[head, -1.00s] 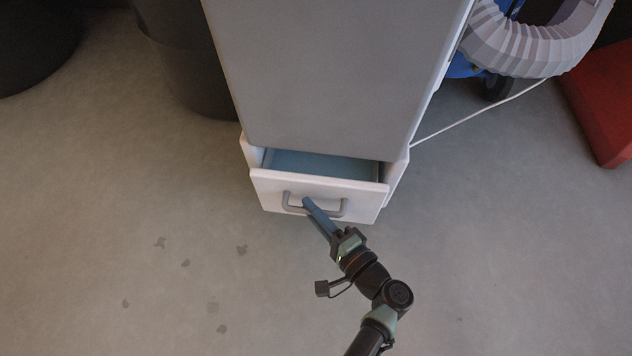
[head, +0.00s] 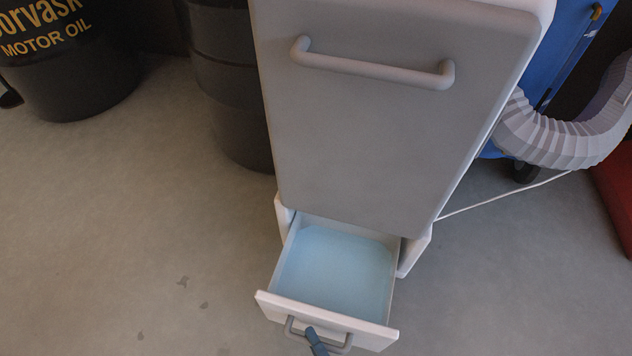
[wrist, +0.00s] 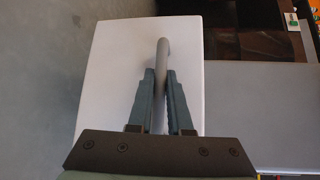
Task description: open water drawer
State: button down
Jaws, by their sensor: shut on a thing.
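The water drawer (head: 336,271) is at the bottom of a tall grey and white cabinet and is pulled well out. Its inside is pale blue and looks empty. Its grey bar handle (head: 345,347) is on the white front, low in the head view. My gripper (head: 314,338) is at the handle, with only its fingers showing at the bottom edge. In the wrist view, my gripper (wrist: 158,95) has its two fingers on either side of the handle (wrist: 162,58), shut on it. The white drawer front (wrist: 110,75) lies behind.
The cabinet's upper grey panel (head: 375,140) has its own handle (head: 372,70). Dark oil drums (head: 228,90) stand to the left. A blue machine with a ribbed grey hose (head: 560,135) and a white cable are at right. The floor at left is clear.

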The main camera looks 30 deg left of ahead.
jog(key=c, duration=0.8)
grip_release()
jog(key=shift+c, duration=0.2)
jog(key=p+v, duration=0.2)
jog(key=v, duration=1.1)
